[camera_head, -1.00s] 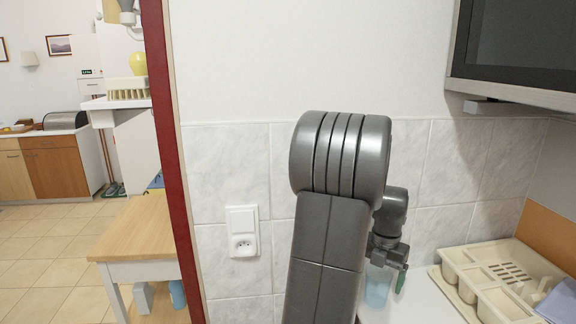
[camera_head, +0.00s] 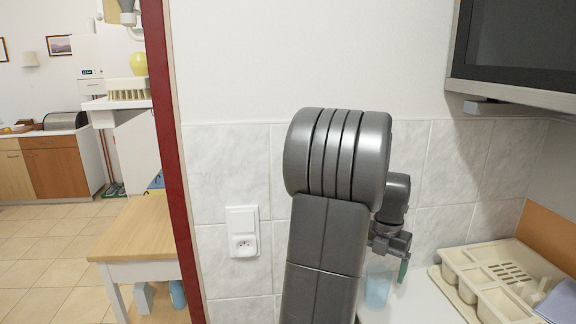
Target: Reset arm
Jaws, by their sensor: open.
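My arm (camera_head: 326,235) stands raised and folded in front of the tiled wall. Its thick upper joint fills the middle of the view. My gripper (camera_head: 397,266) shows small at the right of the arm, pointing down above the white counter, partly hidden behind my arm. It is open, and I see nothing held in it. A pale blue cup (camera_head: 377,288) stands on the counter just below and left of the gripper, partly covered by my arm. I cannot tell how far the gripper is from the cup.
A cream cutlery tray (camera_head: 487,284) lies on the counter at the right. A dark screen-fronted appliance (camera_head: 520,45) hangs above it. A dark red edge (camera_head: 167,150) stands at the left, with a wooden table (camera_head: 140,228) beyond. A wall socket (camera_head: 243,232) is left of my arm.

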